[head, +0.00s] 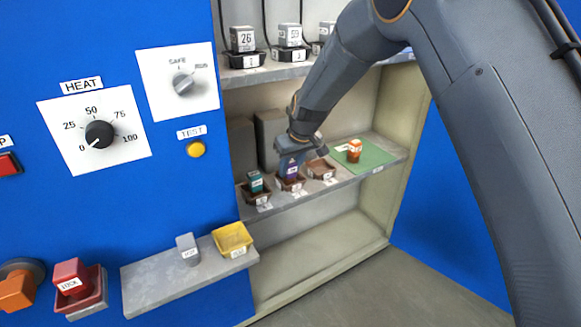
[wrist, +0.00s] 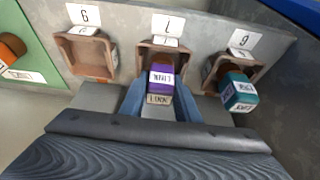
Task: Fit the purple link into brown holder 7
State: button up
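The purple link (wrist: 161,70), with white labels, is upright at the brown holder marked 7 (wrist: 146,60) in the middle of the row. Its lower end appears to be inside the holder's walls; I cannot tell if it is fully seated. My gripper (wrist: 161,88) has its blue fingers on both sides of the link, close against it, and looks shut on it. In the head view, the purple link (head: 292,172) and holder 7 (head: 291,186) show below my gripper (head: 288,160), which partly covers the link.
A teal block (wrist: 238,90) stands in the neighbouring brown holder (wrist: 212,72). The brown holder on the other side (wrist: 90,58) is empty. An orange piece (head: 354,150) stands on a green mat (head: 378,158). A shelf with labelled blocks (head: 262,73) runs above.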

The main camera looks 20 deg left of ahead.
jog(key=o, duration=0.4)
jog(key=shift+c, duration=0.2)
jog(key=shift+r, duration=0.1)
jog(key=shift+r, duration=0.35)
jog(key=s+d+r+m+g+h, duration=0.1)
jog(key=s+d+r, duration=0.3)
jog(key=s+d, duration=0.8)
jog(key=s+d+r+m+g+h, duration=0.1)
jog(key=s+d+r+m, duration=0.2)
jog(key=s+d, duration=0.9)
jog(key=s+d+r+m, duration=0.3)
jog(key=s+d+r, duration=0.3)
jog(key=s+d, duration=0.5)
jog(key=shift+s+d+g+h, duration=0.4)
jog(key=shift+s, duration=0.2)
jog(key=shift+r, duration=0.1)
